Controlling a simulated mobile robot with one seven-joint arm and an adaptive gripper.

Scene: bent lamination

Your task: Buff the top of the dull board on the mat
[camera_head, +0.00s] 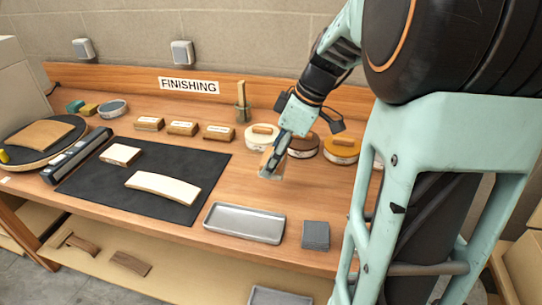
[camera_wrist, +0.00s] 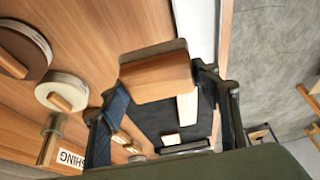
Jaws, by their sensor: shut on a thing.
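The black mat (camera_head: 105,195) lies on the bench, and a pale, slightly bent board (camera_head: 162,187) rests on its right part. A small block with a whitish top (camera_head: 121,154) lies near the mat's back left. My gripper (camera_head: 272,163) is to the right of the mat, above the bench. In the wrist view it is shut on a wooden block (camera_wrist: 158,78) with a dark grey layer on one face. The block is apart from the board. The pale board (camera_wrist: 187,108) and mat (camera_wrist: 150,118) also show beyond the block in the wrist view.
A metal tray (camera_head: 244,222) and a grey block (camera_head: 315,235) lie at the bench front. Round containers with wooden handles (camera_head: 262,135) stand near my gripper. Several labelled blocks (camera_head: 182,128) line the back. A round stand (camera_head: 72,126) holds a curved brown board (camera_head: 40,135) at left.

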